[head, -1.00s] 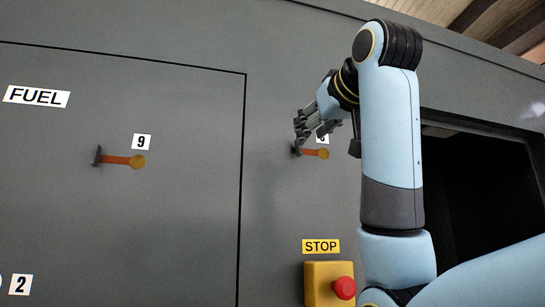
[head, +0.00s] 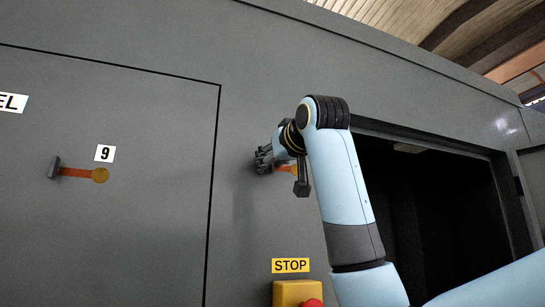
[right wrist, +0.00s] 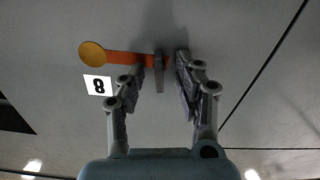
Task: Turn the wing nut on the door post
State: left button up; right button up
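The wing nut marked 8 on the post shows in the right wrist view as a grey upright wing (right wrist: 158,72) with an orange strip (right wrist: 120,58) ending in a yellow disc (right wrist: 92,54). My right gripper (right wrist: 161,62) is open, one finger on each side of the wing, with gaps visible. The left finger overlaps the orange strip. Whether the fingertips reach past the wing in depth is unclear. In the head view my right gripper (head: 264,158) is at the post and hides the wing; part of the orange strip (head: 283,169) shows. My left gripper is out of view.
A similar wing nut marked 9 (head: 75,173) is on the door panel to the left. A yellow box with a red button (head: 298,291) sits below, under a STOP label (head: 290,266). A dark opening (head: 425,200) lies right of the post.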

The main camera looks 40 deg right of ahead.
grip_shut()
jog(key=shift+m, duration=0.8)
